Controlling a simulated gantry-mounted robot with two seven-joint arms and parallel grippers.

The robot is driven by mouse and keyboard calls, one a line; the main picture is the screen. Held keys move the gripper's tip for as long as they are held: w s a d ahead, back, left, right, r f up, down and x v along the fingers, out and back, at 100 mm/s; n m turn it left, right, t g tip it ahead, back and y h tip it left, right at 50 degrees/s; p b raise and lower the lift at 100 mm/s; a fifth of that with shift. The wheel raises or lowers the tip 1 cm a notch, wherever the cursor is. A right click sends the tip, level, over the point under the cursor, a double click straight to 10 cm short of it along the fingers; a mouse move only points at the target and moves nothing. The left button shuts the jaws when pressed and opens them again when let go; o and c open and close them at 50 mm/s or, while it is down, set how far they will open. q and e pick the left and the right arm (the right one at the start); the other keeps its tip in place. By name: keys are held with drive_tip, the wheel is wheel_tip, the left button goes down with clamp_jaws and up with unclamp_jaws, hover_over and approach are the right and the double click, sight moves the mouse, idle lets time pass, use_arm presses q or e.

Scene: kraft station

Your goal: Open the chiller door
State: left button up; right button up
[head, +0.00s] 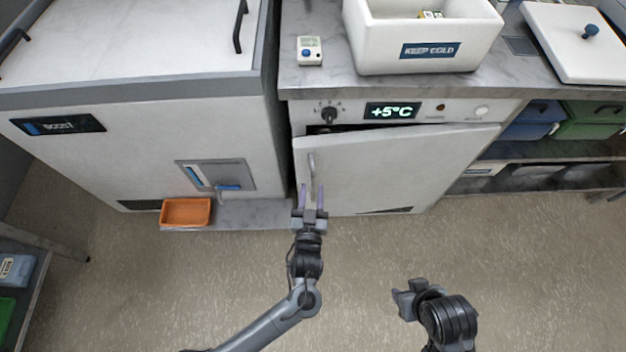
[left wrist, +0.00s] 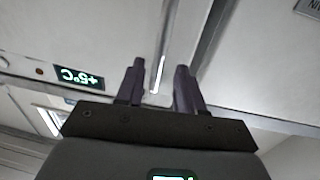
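The chiller door (head: 400,170) is the pale panel below the +5°C display (head: 393,111). It stands slightly ajar, with a dark gap along its upper left edge. Its upright handle (head: 312,172) is near its left edge. My left gripper (head: 311,192) is at the handle's lower part, its fingers spread. In the left wrist view the two dark fingers (left wrist: 158,85) stand apart, with the pale handle (left wrist: 162,65) showing between them; contact cannot be told. My right gripper (head: 405,297) is low over the floor, away from the door; its fingers are unclear.
A white KEEP COLD box (head: 425,35) and a small device (head: 309,50) stand on the counter above the chiller. A large cabinet (head: 140,150) with an orange tray (head: 186,212) is to the left. The floor (head: 520,270) before the door is otherwise clear.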

sight(313, 181)
use_arm(q)
drive_tip(key=shift+w+d+b, duration=0.2)
drive_tip(key=shift+w+b, duration=0.55)
drive_tip(key=shift+w, duration=1.7)
clamp_jaws()
